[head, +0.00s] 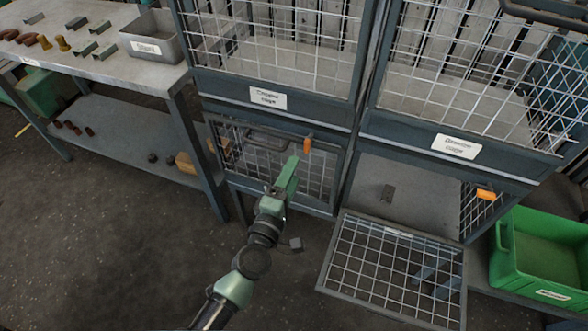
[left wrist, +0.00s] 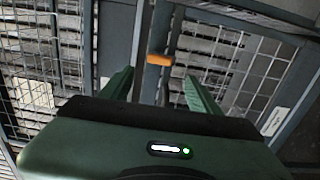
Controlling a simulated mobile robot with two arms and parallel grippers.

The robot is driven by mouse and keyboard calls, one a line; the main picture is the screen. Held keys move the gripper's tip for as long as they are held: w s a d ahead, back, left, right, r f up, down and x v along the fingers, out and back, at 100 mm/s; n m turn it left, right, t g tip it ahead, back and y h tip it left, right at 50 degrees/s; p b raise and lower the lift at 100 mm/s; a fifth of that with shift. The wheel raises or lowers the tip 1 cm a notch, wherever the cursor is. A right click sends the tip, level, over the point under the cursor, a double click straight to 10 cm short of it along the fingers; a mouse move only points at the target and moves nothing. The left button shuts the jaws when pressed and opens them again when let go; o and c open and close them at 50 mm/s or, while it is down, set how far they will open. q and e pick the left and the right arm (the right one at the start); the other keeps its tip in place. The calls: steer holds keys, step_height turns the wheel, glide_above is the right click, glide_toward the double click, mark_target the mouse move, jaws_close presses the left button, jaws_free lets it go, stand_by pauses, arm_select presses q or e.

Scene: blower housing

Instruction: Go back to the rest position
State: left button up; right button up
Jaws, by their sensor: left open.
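My left gripper (head: 289,172) reaches up from the bottom of the head view, in front of the wire cage's lower left door (head: 265,160). In the left wrist view its two green fingers (left wrist: 158,84) stand apart with nothing between them at the tips. An orange handle (head: 307,144) sits at the upper right of that door, just beyond the fingers in the head view. In the left wrist view an orange handle (left wrist: 159,60) shows between and beyond the fingers. Contact cannot be told. My right gripper is not in view.
The lower right cage door (head: 395,268) hangs open, out over the floor. A green crate (head: 540,255) stands at the right. A workbench (head: 95,66) with a grey bin (head: 152,38) stands at the left. The floor at lower left is clear.

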arm_select(q)
steer(key=shift+f, duration=0.1)
stand_by(0.3)
steer(key=s+a+f+m+g+y, duration=0.1)
steer(key=s+a+f+m+g, duration=0.3)
steer(key=f, duration=0.7)
steer(key=s+a+f+m+g+p, duration=0.1)
steer(key=s+f+m+g, duration=0.15)
steer(key=s+f, duration=0.55)
steer(key=s+a+f+m+g+y, duration=0.1)
steer(key=s+a+f+m+g, duration=0.15)
steer(key=f, duration=1.05)
steer(key=s+a+f+m+g+y, duration=0.1)
steer(key=s+a+f, duration=0.3)
steer(key=s, duration=0.5)
steer(key=s+a+f+m+g+y, duration=0.1)
steer(key=s+a+f+m+g, duration=0.2)
steer(key=s, duration=0.7)
steer(key=s+a+f+m+g+y+p, duration=0.1)
steer(key=s+a+f+m+g, duration=0.2)
steer(key=s+a+f, duration=0.3)
steer(key=s+f+m, duration=0.1)
steer(key=s, duration=0.3)
steer(key=shift+s+a+y, duration=0.2)
steer(key=shift+s+y, duration=0.05)
steer(key=shift+y, duration=0.05)
